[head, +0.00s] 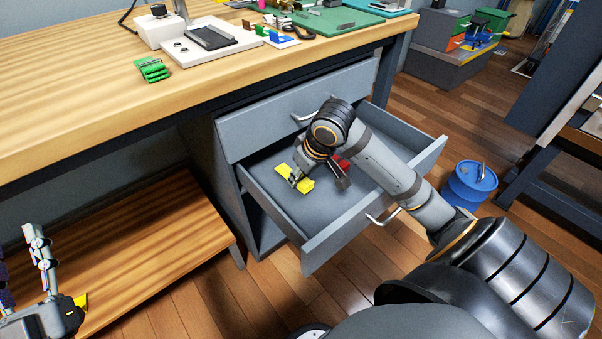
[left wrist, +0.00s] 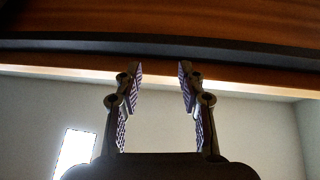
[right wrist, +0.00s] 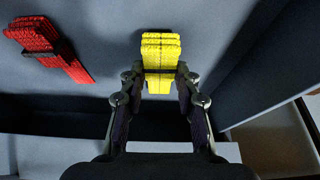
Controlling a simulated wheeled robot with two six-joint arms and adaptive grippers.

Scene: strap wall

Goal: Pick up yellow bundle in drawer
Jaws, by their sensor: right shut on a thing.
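The yellow bundle (head: 306,185) lies in the open grey drawer (head: 262,203), near its left side. It also shows in the right wrist view (right wrist: 160,50). My right gripper (head: 297,178) reaches down into the drawer and is shut on the yellow bundle, with a fingertip on each side of it (right wrist: 160,82). I cannot tell whether the bundle touches the drawer floor. My left gripper (head: 38,238) is at the lower left, away from the drawer. It is open and empty in the left wrist view (left wrist: 160,85).
A red bundle (right wrist: 45,45) lies in the drawer near the yellow one, partly hidden by my right arm in the head view. A green bundle (head: 153,69) lies on the workbench (head: 60,90). A blue bin (head: 469,185) stands right of the drawer. A low wooden shelf (head: 140,245) is at left.

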